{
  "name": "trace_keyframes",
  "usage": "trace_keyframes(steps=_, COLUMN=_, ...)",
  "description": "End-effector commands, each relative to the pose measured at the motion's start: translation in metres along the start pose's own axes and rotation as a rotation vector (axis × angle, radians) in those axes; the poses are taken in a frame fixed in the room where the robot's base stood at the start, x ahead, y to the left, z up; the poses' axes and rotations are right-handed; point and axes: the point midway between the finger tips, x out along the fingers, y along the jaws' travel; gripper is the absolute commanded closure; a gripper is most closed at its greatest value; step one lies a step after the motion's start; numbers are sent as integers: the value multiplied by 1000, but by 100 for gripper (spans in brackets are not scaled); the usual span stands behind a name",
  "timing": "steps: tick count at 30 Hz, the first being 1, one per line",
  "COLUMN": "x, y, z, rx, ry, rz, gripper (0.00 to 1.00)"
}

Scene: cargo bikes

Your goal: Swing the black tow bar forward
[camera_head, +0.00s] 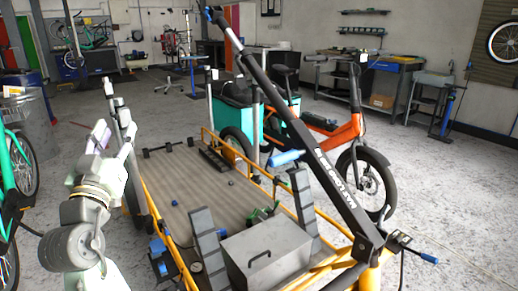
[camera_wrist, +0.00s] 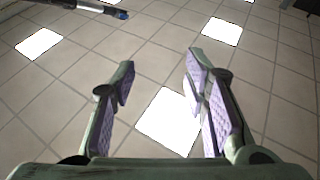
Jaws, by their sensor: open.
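The black tow bar (camera_head: 335,190) rises from the yellow front frame at lower right and leans up and left, with white lettering on its side. Its far end has a blue tip (camera_head: 209,13). A dark bar with a blue tip (camera_wrist: 121,14), which looks like its end, shows at the top left of the wrist view. My gripper (camera_head: 115,138) points upward at the left, well apart from the bar. In the wrist view my gripper (camera_wrist: 160,75) is open and empty, its lilac pads spread before the tiled ceiling.
A flat trailer bed (camera_head: 190,190) with yellow rails lies between my arm and the bar. A grey box (camera_head: 268,255) and dark upright blocks (camera_head: 208,240) stand on it. An orange cargo bike (camera_head: 345,135) stands behind the bar. A teal bike (camera_head: 20,150) is at far left.

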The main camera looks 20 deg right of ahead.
Motion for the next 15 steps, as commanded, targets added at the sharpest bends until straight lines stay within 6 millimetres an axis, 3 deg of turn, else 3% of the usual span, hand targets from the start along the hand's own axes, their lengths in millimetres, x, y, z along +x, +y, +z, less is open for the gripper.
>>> trace_keyframes(steps=1, x=20, y=50, z=26, rx=-51, ry=-82, rz=157, gripper=59)
trace_keyframes(steps=3, x=29, y=116, z=57, rx=-102, ry=-181, rz=368, gripper=59)
trace_keyframes(steps=7, x=16, y=218, z=92, rx=-161, ry=-303, rz=718, gripper=59)
trace_keyframes(steps=10, x=-2, y=266, z=104, rx=-181, ry=-350, rz=905, gripper=59)
trace_keyframes(steps=12, x=-12, y=285, z=107, rx=-190, ry=-366, rz=987, gripper=59)
trace_keyframes(steps=15, x=-16, y=297, z=109, rx=-193, ry=-373, rz=1033, gripper=59)
